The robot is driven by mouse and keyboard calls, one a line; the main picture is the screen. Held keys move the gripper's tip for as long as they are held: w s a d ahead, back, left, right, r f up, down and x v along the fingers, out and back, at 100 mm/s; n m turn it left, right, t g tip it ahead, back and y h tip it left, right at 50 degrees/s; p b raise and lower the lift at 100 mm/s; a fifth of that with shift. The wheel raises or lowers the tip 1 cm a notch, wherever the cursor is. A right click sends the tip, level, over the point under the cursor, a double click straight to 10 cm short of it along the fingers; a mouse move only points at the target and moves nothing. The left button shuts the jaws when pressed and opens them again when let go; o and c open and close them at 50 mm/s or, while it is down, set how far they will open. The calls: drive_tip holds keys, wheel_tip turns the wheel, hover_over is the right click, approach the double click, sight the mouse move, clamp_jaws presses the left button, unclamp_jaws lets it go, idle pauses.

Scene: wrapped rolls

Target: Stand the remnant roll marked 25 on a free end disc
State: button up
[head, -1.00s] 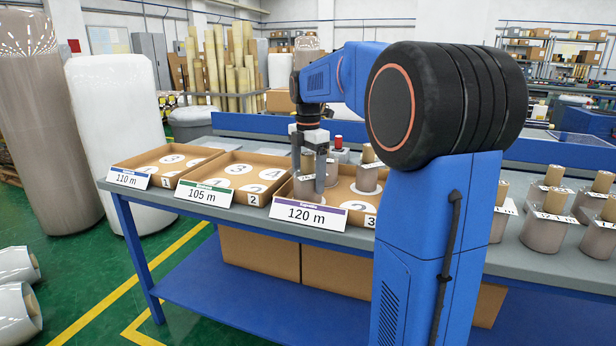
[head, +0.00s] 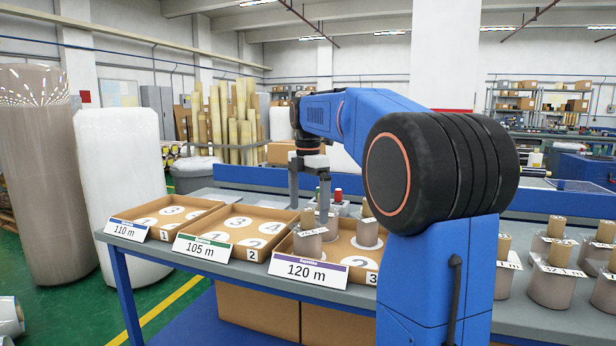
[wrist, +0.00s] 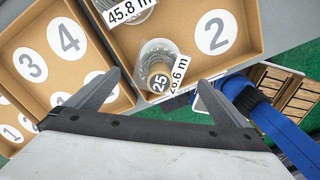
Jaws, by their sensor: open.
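The roll marked 25 (wrist: 158,80) stands in a cardboard tray in the wrist view, its number on top of the core and a 26.6 m-like label beside it. It appears in the head view (head: 308,247) at the front left of the 120 m tray (head: 318,275), its number unreadable there. My gripper (wrist: 160,80) is open, its fingertips apart above the roll; it also shows in the head view (head: 308,205). The end disc marked 2 (wrist: 217,32) is bare, beside the roll. Discs 3 (wrist: 31,66) and 4 (wrist: 68,38) are bare in the neighbouring tray.
Another roll, labelled 45.8 m (wrist: 128,10), stands in the same tray. The 105 m tray (head: 212,257) and 110 m tray (head: 150,238) lie to the left with bare discs. Several rolls (head: 550,285) stand on the bench at the right, beyond my arm.

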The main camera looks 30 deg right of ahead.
wheel_tip(320, 180, up, 9)
idle(0.3)
drive_tip(key=shift+s+a, duration=0.1)
idle(0.4)
drive_tip(key=s+a+f+m+t, duration=0.1)
drive_tip(key=s+a+f+m, duration=0.4)
drive_tip(key=s+f, duration=0.5)
drive_tip(key=s+a+f+m+t, duration=0.2)
drive_tip(key=s+a+f+m, duration=0.3)
drive_tip(key=s+f, duration=0.5)
drive_tip(key=s+a+f+m+t, duration=0.1)
drive_tip(key=s+a+f+m, duration=0.4)
drive_tip(key=s+f+m, duration=0.3)
drive_tip(key=shift+s+a+f+m+t, duration=0.3)
drive_tip(key=shift+s+f+m+t, duration=0.1)
drive_tip(key=shift+s+f, duration=0.6)
